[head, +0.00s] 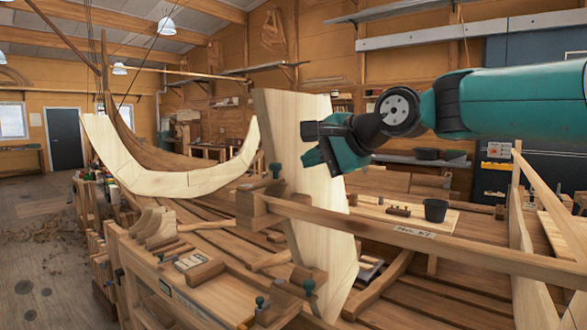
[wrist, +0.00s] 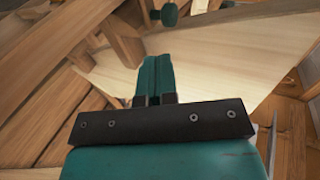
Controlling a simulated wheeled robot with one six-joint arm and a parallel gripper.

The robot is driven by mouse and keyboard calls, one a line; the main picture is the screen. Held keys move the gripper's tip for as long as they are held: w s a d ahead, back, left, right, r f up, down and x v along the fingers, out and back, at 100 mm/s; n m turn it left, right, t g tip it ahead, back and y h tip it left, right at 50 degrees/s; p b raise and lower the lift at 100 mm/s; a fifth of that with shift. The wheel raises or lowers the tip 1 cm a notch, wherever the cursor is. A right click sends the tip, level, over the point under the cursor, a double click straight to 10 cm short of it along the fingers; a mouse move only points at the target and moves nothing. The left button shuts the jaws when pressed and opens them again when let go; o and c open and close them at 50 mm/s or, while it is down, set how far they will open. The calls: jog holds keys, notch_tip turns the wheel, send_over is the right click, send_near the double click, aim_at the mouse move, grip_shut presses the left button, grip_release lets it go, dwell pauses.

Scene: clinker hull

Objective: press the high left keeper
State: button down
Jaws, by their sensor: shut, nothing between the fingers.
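A small teal knob (head: 275,170), which looks like the high left keeper, stands on a wooden block at the left edge of a tall pale plank (head: 300,210). My gripper (head: 318,163) is shut and empty, in front of the plank in the head view. It is to the right of the knob, at about the same height in the picture, with a visible gap. In the wrist view my shut fingers (wrist: 155,75) point toward a teal knob (wrist: 169,14) at the top edge, apart from it. I cannot tell which knob that is.
Two more teal-topped pegs, (head: 308,287) and another (head: 259,302), stand low near the plank's foot. A long wooden rail (head: 400,232) crosses in front of the plank. A dark cup (head: 436,210) sits on a board at the right. A curved pale frame (head: 165,182) rises at the left.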

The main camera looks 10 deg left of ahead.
jog(key=w+b+v, duration=0.1)
jog(key=b+v, duration=0.1)
jog(key=v, duration=0.7)
jog(key=shift+w+d, duration=0.35)
jog(key=shift+d, duration=0.05)
jog(key=shift+r, duration=0.1)
